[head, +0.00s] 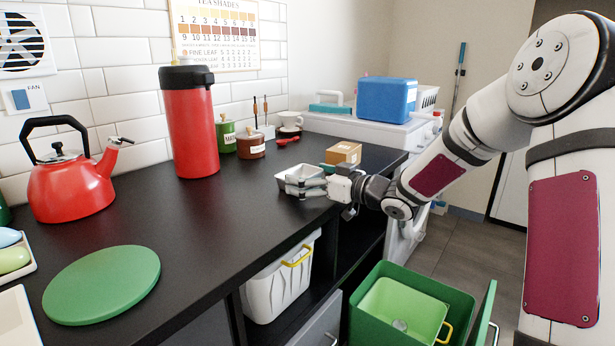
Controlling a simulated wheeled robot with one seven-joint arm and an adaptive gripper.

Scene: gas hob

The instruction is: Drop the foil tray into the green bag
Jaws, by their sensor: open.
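The foil tray (291,174) is a small silver tray on the black counter, near its front edge. My gripper (306,187) is open and reaches in from the right, its fingers at the tray's near right side. The fingers overlap the tray in the picture, and I cannot tell if they touch it. The green bag (401,309) looks like a light green liner inside a dark green pull-out bin (367,326) below the counter at the lower right. A small round item lies inside it.
A cardboard box (344,153) stands just behind my gripper. A red flask (190,125), red kettle (72,180) and green round board (102,284) are on the counter to the left. A white bin (270,292) with a yellow handle stands under the counter. The counter's middle is clear.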

